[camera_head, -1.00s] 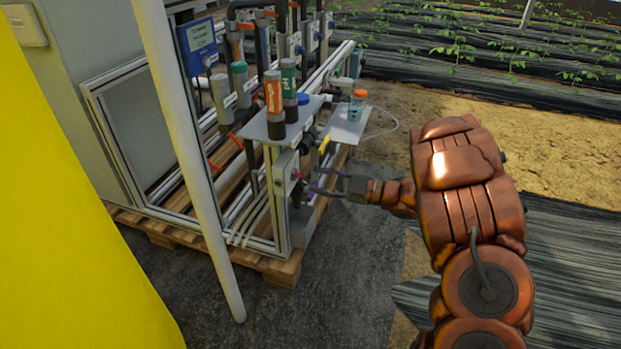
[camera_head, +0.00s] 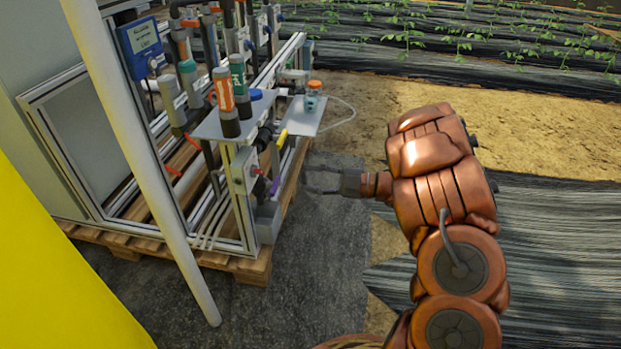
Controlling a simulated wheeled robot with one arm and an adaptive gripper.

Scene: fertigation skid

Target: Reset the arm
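My arm is copper-coloured and comes up from the lower right. My gripper (camera_head: 310,178) points left at its end, in front of the skid's right side. Its two dark fingers are spread apart with only floor showing between them. The gripper is clear of the skid frame (camera_head: 247,200), with a gap between the fingertips and the frame's corner.
The skid stands on a wooden pallet (camera_head: 255,268) and carries an orange probe (camera_head: 225,92), a green probe (camera_head: 238,75) and a small side shelf (camera_head: 303,115) with an orange-capped jar (camera_head: 314,88). A white post (camera_head: 140,150) stands in front. Dark floor (camera_head: 320,260) lies clear below the gripper.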

